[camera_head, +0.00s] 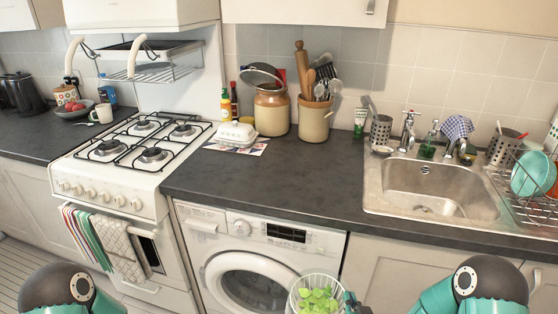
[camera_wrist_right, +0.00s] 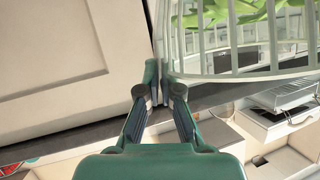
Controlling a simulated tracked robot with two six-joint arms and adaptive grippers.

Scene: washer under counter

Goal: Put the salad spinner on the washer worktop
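The salad spinner (camera_head: 318,296), a pale see-through ribbed basket with green leaves in it, is at the bottom edge of the head view, in front of the washer (camera_head: 265,262) and below the worktop (camera_head: 285,192). My right gripper (camera_head: 352,303) is at its right side. In the right wrist view the basket (camera_wrist_right: 240,58) fills the upper right, and the fingers of my right gripper (camera_wrist_right: 158,92) are closed on its edge. The basket's lower part is cut off in the head view. Of my left arm only a joint shows; its gripper is out of view.
The worktop above the washer is bare in front. A butter dish (camera_head: 236,134), a lidded crock (camera_head: 271,110) and a utensil pot (camera_head: 314,120) stand at its back. The stove (camera_head: 135,160) is left; the sink (camera_head: 435,195) and dish rack (camera_head: 530,190) are right.

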